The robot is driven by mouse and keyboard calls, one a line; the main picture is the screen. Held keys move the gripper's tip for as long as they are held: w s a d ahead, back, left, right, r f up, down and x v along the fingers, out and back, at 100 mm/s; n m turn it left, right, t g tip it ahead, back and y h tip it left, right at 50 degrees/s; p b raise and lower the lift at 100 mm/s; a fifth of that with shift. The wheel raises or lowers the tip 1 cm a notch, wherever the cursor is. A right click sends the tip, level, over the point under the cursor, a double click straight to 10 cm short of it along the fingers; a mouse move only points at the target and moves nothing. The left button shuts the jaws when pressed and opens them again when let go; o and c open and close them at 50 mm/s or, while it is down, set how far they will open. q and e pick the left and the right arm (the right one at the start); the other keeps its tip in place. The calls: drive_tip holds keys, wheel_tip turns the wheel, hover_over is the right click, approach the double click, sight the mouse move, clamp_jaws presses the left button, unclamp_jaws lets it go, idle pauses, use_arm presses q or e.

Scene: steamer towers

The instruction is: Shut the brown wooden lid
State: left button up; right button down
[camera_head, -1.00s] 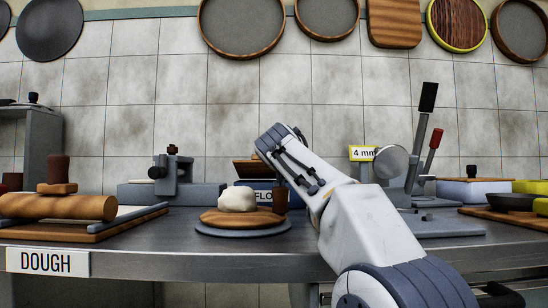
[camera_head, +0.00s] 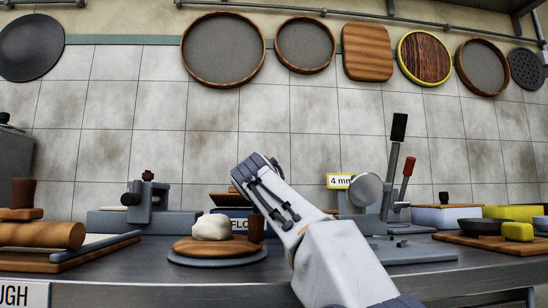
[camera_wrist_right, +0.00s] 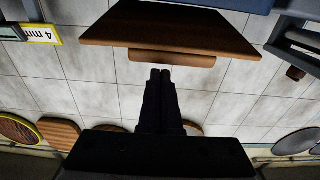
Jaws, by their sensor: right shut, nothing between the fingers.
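The brown wooden lid (camera_head: 219,200) shows in the head view just above the blue flour box (camera_head: 238,222), partly hidden behind my right arm. In the right wrist view, which is upside down, the lid (camera_wrist_right: 165,22) is a broad wooden panel at the top, with a rounded wooden handle bar (camera_wrist_right: 172,57) along its edge. How far the lid is tilted is hard to tell. My right gripper (camera_wrist_right: 160,73) is shut and empty, its fingertips close to the handle bar; whether they touch is unclear. In the head view my wrist hides the fingertips. My left gripper is out of view.
A dough lump (camera_head: 212,227) sits on a round board in front of the box. A small brown cup (camera_head: 256,229) stands beside it. A rolling pin (camera_head: 45,235) lies at left. A lever press (camera_head: 385,190) and a cutting board (camera_head: 500,244) are at right.

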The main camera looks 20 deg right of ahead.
drive_tip(key=s+d+r+p, duration=0.8)
drive_tip(key=d+r, duration=0.1)
drive_tip(key=r, duration=0.1)
drive_tip(key=w+a+r+g+y+p, duration=0.1)
drive_tip(key=w+a+r+g+p, duration=0.3)
drive_tip(key=p, duration=1.1)
drive_tip(key=w+a+f+g+y+p, duration=0.15)
drive_tip(key=w+p, duration=0.45)
drive_tip(key=p, duration=0.9)
drive_tip(key=s+a+r+g+p, duration=0.1)
drive_tip(key=s+a+g+p, duration=0.45)
drive_tip(key=p, duration=2.25)
drive_tip(key=shift+g, duration=0.4)
drive_tip(key=p+x, duration=0.1)
drive_tip(key=x, duration=0.2)
drive_tip(key=p+x, duration=0.1)
drive_tip(key=x, duration=0.6)
drive_tip(key=shift+w+d+p, duration=0.3)
drive_tip(key=shift+d+p, duration=0.1)
drive_tip(key=shift+s+f+b, duration=0.15)
drive_tip(key=shift+f+b, duration=0.1)
drive_tip(key=shift+f, duration=0.35)
drive_tip(key=shift+s+f+b, duration=0.2)
drive_tip(key=shift+f, duration=0.45)
drive_tip(key=shift+s+a+f, duration=0.1)
drive_tip(key=shift+f, duration=0.5)
